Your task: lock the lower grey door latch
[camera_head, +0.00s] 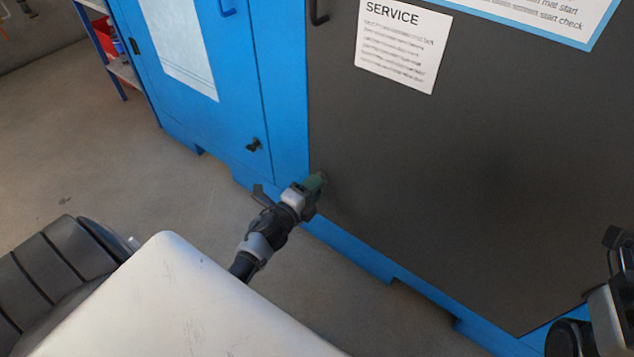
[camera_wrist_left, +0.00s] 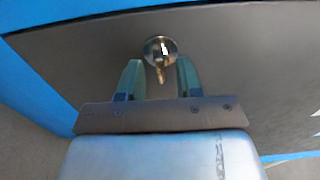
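The lower grey door latch (camera_wrist_left: 160,50) is a round metal boss with a small lever pointing down in the left wrist view. It sits on the dark grey door (camera_head: 470,150) near its lower left edge. My left gripper (camera_head: 318,183) is at that spot and hides the latch in the head view. In the left wrist view the left gripper (camera_wrist_left: 160,78) has its two green fingers apart, one on each side of the lever, with gaps visible. My right gripper (camera_head: 618,245) is partly in view at the right edge; its fingers are unclear.
A blue door (camera_head: 225,75) with a dark latch (camera_head: 254,145) is left of the grey door. A blue base runs below both. A shelf (camera_head: 115,60) stands at the upper left. The floor (camera_head: 120,160) in front is clear.

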